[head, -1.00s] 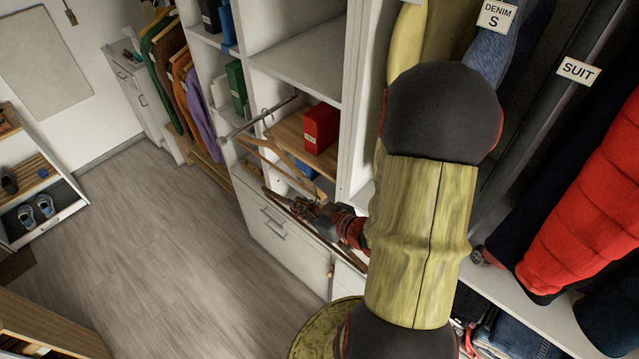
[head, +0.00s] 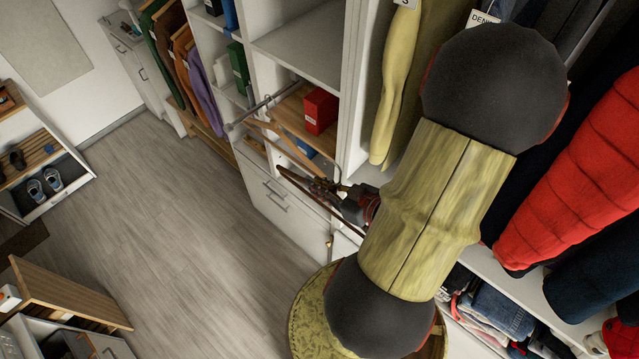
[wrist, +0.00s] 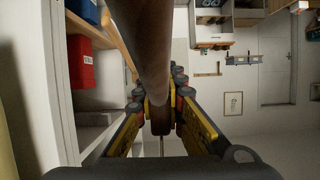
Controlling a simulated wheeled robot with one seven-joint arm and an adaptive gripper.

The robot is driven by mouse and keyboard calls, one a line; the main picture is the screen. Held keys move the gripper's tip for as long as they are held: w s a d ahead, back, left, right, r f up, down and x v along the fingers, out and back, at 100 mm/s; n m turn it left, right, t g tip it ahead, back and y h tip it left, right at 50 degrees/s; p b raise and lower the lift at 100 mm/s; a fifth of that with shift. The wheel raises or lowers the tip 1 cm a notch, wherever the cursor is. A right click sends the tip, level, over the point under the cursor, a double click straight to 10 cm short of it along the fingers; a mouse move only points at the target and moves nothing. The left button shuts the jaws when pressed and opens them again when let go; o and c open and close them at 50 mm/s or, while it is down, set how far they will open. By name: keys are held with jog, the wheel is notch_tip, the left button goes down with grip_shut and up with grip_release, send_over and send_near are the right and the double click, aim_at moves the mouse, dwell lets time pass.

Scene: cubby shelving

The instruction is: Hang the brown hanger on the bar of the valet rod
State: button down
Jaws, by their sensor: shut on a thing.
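My gripper (head: 324,189) is shut on the dark brown hanger (head: 292,179), in front of the cubby shelving. In the wrist view the brown hanger (wrist: 143,48) runs from the top edge down between the two fingers (wrist: 158,98). Its hook cannot be made out clearly. The valet rod (head: 262,109) is a silver bar sticking out from the shelving, above and left of my gripper. A lighter wooden hanger (head: 272,134) hangs at the rod. The brown hanger is below the bar and appears apart from it.
A red box (head: 320,108) stands on a wooden shelf behind the rod; it also shows in the wrist view (wrist: 80,62). White drawers (head: 285,205) are below. Hanging clothes, including a red padded jacket (head: 570,180), fill the right side. The floor (head: 180,230) at left is clear.

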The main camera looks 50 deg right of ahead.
jog(key=shift+r, duration=0.1)
jog(key=shift+w+a+b, duration=0.2)
jog(key=shift+w+b, duration=0.55)
jog(key=shift+w, duration=4.65)
jog(key=r+b+x, duration=0.2)
jog(key=b+x, duration=0.1)
jog(key=x, duration=0.6)
jog(key=w+r+b+x, duration=0.1)
jog(key=r+b+x, duration=0.1)
jog(key=x, duration=0.8)
jog(key=shift+w+b, duration=0.3)
jog(key=shift+b, duration=0.45)
jog(key=shift+r, duration=0.1)
jog(key=c, duration=1.9)
grip_release()
jog(key=shift+o, duration=0.5)
jog(key=shift+s, duration=0.15)
jog(key=v, duration=1.1)
jog(key=shift+s+r, duration=0.25)
jog(key=shift+s, duration=0.1)
